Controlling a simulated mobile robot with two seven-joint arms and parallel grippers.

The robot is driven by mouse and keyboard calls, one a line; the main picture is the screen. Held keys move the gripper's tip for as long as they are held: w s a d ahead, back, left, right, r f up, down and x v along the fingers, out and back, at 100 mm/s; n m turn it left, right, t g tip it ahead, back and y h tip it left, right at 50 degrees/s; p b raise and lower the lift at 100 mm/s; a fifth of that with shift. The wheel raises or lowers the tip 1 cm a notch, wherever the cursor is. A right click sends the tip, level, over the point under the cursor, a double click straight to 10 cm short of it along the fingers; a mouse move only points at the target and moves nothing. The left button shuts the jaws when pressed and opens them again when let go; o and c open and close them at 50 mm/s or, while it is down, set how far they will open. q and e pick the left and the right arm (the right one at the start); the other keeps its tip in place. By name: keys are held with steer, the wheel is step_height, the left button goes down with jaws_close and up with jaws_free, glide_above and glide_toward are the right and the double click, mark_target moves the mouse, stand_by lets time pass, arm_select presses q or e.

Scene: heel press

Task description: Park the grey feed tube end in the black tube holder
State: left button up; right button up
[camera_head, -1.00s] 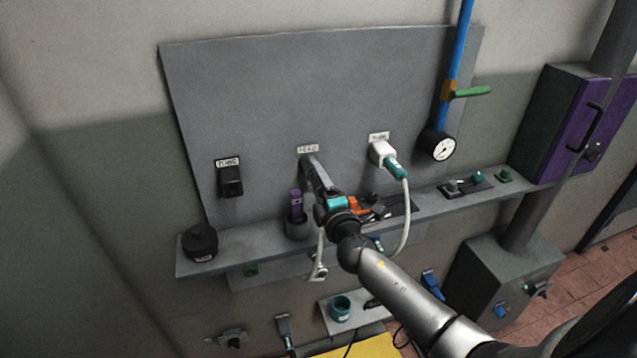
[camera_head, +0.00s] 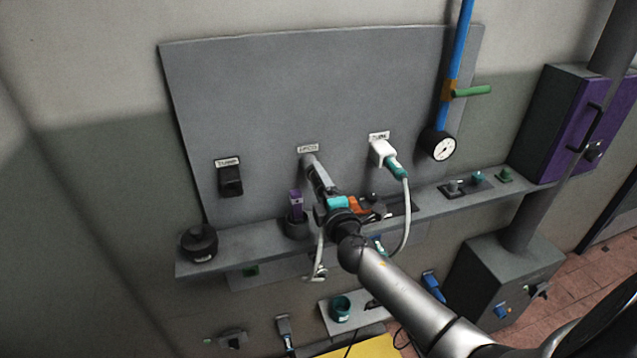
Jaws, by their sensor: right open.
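My right gripper (camera_head: 320,180) reaches up to the middle port (camera_head: 309,160) on the grey wall panel, below a label that seems to read FEED. Its jaws are open around or beside the port; I cannot tell which. A grey tube (camera_head: 407,215) hangs from a teal plug (camera_head: 397,170) in a white block at the right and loops down behind my arm. A light tube length (camera_head: 320,250) hangs below my gripper; its upper end is hidden. A black block (camera_head: 231,182) under the left label looks like the tube holder. My left gripper is out of view.
A shelf (camera_head: 255,240) crosses below the panel, with a round black part (camera_head: 200,242) at left and a purple item (camera_head: 296,205) close beside my gripper. The upper panel is clear.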

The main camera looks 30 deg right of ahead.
steer(key=shift+c, duration=0.3)
jaws_close()
stand_by(1.0)
steer(key=shift+s, duration=0.1)
steer(key=shift+v, duration=2.95)
